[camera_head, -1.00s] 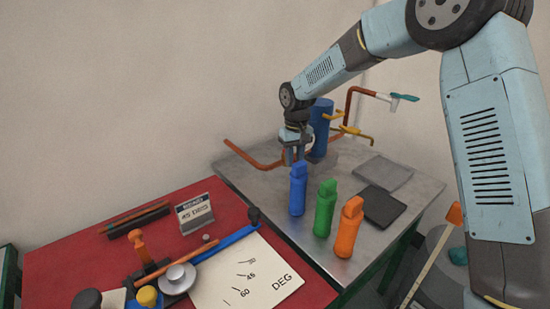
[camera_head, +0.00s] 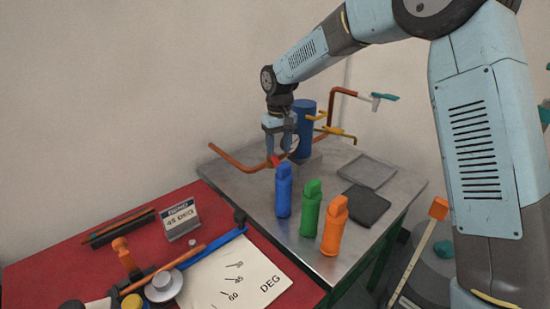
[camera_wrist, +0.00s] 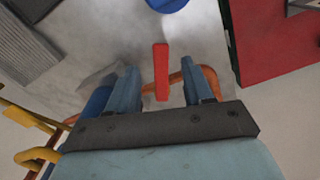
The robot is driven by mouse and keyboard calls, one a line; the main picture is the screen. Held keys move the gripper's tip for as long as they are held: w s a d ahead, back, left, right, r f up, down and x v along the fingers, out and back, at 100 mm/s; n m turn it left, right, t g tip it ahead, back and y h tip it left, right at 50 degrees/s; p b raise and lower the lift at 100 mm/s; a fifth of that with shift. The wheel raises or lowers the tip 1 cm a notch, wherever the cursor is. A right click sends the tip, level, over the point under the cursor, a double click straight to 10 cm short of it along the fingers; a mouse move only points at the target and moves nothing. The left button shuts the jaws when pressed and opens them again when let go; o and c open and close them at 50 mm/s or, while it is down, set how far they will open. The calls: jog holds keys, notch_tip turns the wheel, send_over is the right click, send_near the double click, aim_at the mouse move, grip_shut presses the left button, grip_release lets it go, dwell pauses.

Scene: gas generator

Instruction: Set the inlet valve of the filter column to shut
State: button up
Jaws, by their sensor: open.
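The blue filter column (camera_head: 305,122) stands at the back of the grey metal bench, with yellow and copper pipes around it. A red bar-shaped handle (camera_head: 274,160), apparently the inlet valve's, shows just below my gripper on the copper pipe run. In the wrist view the red handle (camera_wrist: 161,70) points lengthwise between my fingers, with a gap on each side. My gripper (camera_head: 281,150) is open and empty over it, left of the column's lower part; it also shows in the wrist view (camera_wrist: 159,80). The contact height between fingers and handle cannot be told.
Blue (camera_head: 284,192), green (camera_head: 311,209) and orange (camera_head: 335,226) bottles stand in front of my gripper on the bench. A grey tray (camera_head: 367,171) and dark mat (camera_head: 367,204) lie to the right. A red table (camera_head: 60,250) with tools adjoins at left.

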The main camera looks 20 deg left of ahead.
jog(key=shift+r, duration=1.3)
